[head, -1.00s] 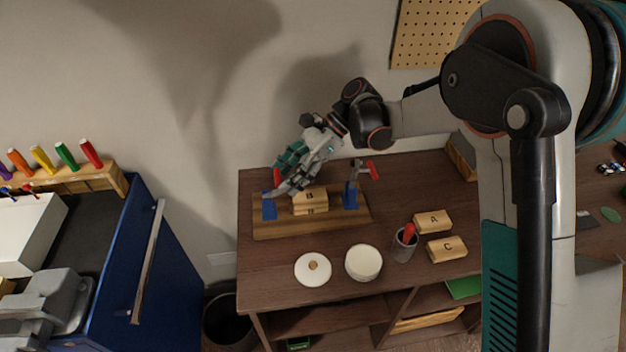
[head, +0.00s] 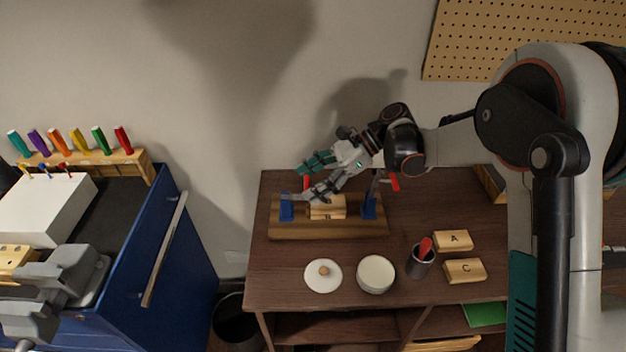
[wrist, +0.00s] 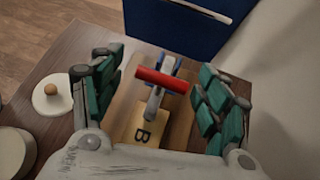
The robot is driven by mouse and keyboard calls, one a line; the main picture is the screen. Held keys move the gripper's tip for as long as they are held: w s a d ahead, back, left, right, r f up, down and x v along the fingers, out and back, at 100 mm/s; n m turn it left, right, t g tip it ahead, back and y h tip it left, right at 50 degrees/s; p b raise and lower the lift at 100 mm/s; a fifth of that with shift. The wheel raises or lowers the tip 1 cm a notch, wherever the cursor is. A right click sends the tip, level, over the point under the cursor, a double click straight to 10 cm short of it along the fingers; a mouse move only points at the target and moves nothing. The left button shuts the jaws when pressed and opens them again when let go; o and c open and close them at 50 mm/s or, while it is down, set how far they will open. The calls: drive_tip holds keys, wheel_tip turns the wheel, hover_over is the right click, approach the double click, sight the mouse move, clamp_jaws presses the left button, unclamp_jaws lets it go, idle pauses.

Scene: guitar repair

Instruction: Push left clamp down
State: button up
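The left clamp has a blue base (head: 287,207) at the left end of a wooden board and a red handle (head: 306,183) that stands raised. In the wrist view its red crossbar handle (wrist: 162,80) lies between my fingers, with visible gaps on both sides. My gripper (head: 308,178) is open around the handle; its teal-padded fingers (wrist: 162,92) show apart in the wrist view. A wooden block marked B (wrist: 143,125) sits on the board, partly covered by my gripper in the head view. Contact with the handle cannot be told.
The right clamp (head: 369,206) with a red handle stands at the board's (head: 330,231) right end. Blocks A (head: 453,240) and C (head: 464,270), a dark cup (head: 420,262), a white jar (head: 376,274) and a lid (head: 322,276) are in front and right. A blue cabinet (head: 150,240) stands left.

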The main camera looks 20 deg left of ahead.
drive_tip(key=shift+w+r, duration=0.1)
drive_tip(key=shift+w, duration=0.05)
drive_tip(key=shift+w+d+r, duration=0.15)
drive_tip(key=shift+d, duration=0.1)
drive_tip(key=v, duration=1.1)
drive_tip(key=shift+d, duration=0.2)
